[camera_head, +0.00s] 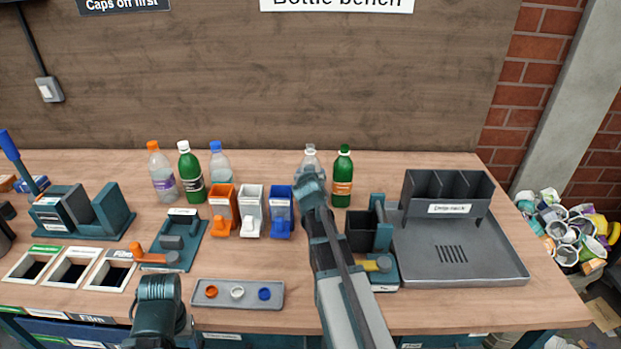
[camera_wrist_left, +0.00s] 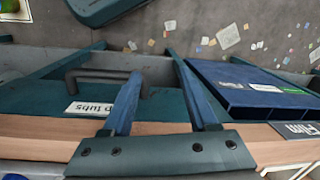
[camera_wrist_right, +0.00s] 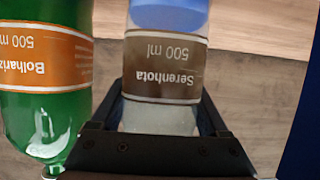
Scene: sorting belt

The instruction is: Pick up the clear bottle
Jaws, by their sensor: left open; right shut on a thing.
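The clear bottle (camera_head: 310,157) stands upright at the back of the bench, its lower part hidden behind my right gripper (camera_head: 311,184). The right wrist view shows the bottle (camera_wrist_right: 165,70) with a brown label, between the two fingers of my right gripper, which is shut on it. A bluish part shows beyond the label. I cannot tell whether its base touches the bench. My left gripper (camera_wrist_left: 157,75) is open and empty over the front edge of the bench; in the head view its arm end (camera_head: 158,310) is at the lower left.
A green bottle (camera_head: 342,178) stands close right of the clear bottle. Three more bottles, including a blue-capped one (camera_head: 220,163), stand further left. Orange, white and blue bins (camera_head: 281,215) lie between. A grey tray (camera_head: 490,262) is at right, a cap tray (camera_head: 237,305) in front.

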